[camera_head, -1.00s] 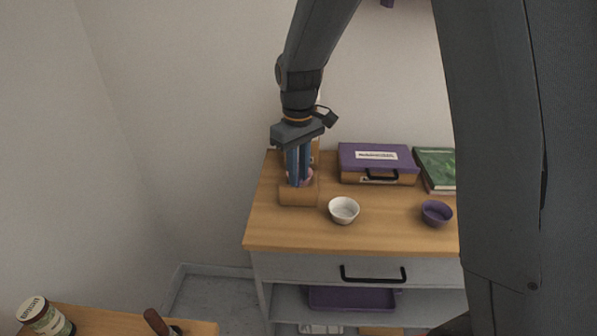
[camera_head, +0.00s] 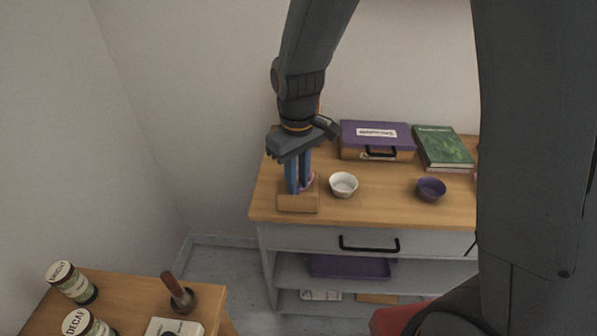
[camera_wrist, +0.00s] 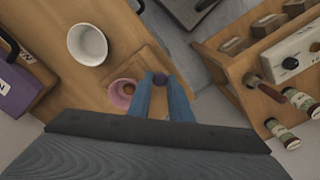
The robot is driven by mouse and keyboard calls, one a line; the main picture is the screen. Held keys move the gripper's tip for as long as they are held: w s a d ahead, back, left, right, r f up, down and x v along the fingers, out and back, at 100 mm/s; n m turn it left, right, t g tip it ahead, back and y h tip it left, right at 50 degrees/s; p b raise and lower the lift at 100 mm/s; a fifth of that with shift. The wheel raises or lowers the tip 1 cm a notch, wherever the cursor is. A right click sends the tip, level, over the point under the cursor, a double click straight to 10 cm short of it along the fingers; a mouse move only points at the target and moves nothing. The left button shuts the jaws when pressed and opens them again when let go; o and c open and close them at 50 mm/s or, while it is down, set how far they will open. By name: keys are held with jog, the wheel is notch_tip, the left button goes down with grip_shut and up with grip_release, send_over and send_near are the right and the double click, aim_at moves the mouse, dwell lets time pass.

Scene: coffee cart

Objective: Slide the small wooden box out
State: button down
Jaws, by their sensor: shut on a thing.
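The small wooden box (camera_head: 298,203) stands on the wooden counter top, close to its front edge and left end. It also shows in the wrist view (camera_wrist: 148,62), partly hidden by my fingers. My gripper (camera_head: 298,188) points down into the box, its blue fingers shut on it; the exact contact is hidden. In the wrist view, a small dark round thing (camera_wrist: 160,78) shows at the fingertips (camera_wrist: 161,90). A pink cup (camera_wrist: 123,92) is right beside the fingers, seemingly in the box.
A white bowl (camera_head: 343,185) stands just right of the box, a purple bowl (camera_head: 431,189) farther right. A purple case (camera_head: 376,140) and green book (camera_head: 443,147) lie behind. A lower wooden table (camera_head: 130,300) holds jars at front left.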

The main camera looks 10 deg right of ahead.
jog(key=shift+s, duration=0.1)
jog(key=c, duration=1.6)
grip_release()
jog(key=shift+s+a, duration=0.1)
jog(key=shift+r, duration=0.3)
notch_tip(320, 180, up, 7)
jog(key=shift+r+b, duration=0.15)
jog(key=shift+b, duration=0.7)
jog(key=s+d+f+m, duration=0.2)
jog(key=d, duration=0.2)
jog(key=s+d+f+m+t, duration=0.1)
jog(key=s+d+f+m, duration=0.1)
jog(key=d, duration=0.3)
jog(key=s+d+f+m, duration=0.2)
jog(key=s+d, duration=0.2)
jog(key=shift+d+m+b, duration=0.2)
jog(key=shift+m+b, duration=0.2)
